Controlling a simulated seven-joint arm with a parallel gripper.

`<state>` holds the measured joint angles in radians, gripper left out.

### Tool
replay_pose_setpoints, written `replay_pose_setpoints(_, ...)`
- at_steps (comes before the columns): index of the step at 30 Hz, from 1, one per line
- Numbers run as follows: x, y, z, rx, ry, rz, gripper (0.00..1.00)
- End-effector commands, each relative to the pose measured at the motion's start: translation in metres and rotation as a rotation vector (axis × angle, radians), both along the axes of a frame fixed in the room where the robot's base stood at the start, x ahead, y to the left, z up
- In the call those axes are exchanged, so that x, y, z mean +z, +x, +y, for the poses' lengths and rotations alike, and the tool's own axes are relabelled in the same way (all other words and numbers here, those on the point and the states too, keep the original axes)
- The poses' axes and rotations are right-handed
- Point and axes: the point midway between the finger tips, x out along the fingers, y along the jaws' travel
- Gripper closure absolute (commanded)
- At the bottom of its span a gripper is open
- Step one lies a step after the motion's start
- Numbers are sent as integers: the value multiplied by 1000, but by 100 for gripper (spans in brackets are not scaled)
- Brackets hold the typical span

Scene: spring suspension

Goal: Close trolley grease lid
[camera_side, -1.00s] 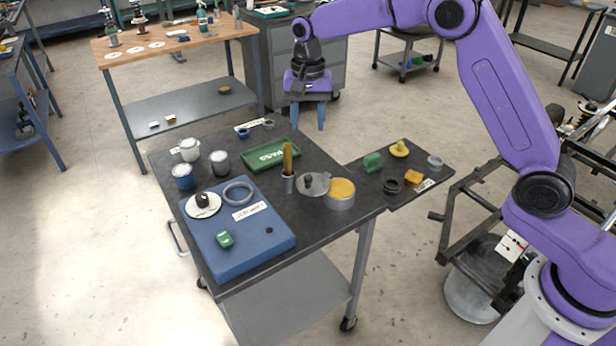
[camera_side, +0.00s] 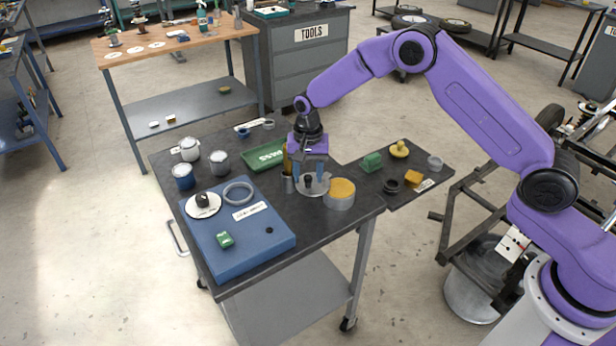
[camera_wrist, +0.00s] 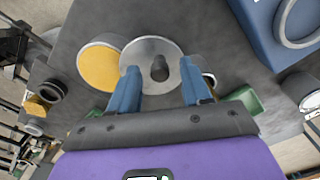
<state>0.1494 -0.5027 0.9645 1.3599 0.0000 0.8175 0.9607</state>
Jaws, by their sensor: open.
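The grease lid (camera_side: 318,190) is a round grey metal disc with a dark knob; it lies on the dark trolley top beside the grease tin. The grease tin (camera_side: 341,201) is a short grey can, open, with yellow-orange grease showing; it stands just right of the lid. In the wrist view the lid (camera_wrist: 150,50) is ahead of my fingers and the tin (camera_wrist: 99,68) is at its left. My gripper (camera_side: 308,178) is open over the lid, with its blue fingers (camera_wrist: 160,77) either side of the knob's line. Whether the fingers touch the lid is unclear.
A cup (camera_side: 287,184) with a brush stands close left of my gripper. A green tray (camera_side: 262,157) lies behind. A blue mat or case (camera_side: 262,245) holds a ring and small parts. A side shelf (camera_side: 395,200) carries several small items.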

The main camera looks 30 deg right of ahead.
Motion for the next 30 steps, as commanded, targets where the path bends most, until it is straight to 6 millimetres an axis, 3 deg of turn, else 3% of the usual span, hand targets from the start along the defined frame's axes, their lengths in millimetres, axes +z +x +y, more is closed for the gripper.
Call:
replay_pose_setpoints(6,-15,0,0,0,0,0,52)
replay_pose_setpoints(14,-16,0,0,0,1,-1,52)
replay_pose_setpoints(15,-16,0,0,0,1,-1,55)
replay_pose_setpoints(19,-16,0,0,0,0,0,98)
replay_pose_setpoints(30,-15,-2,0,26,0,0,100)
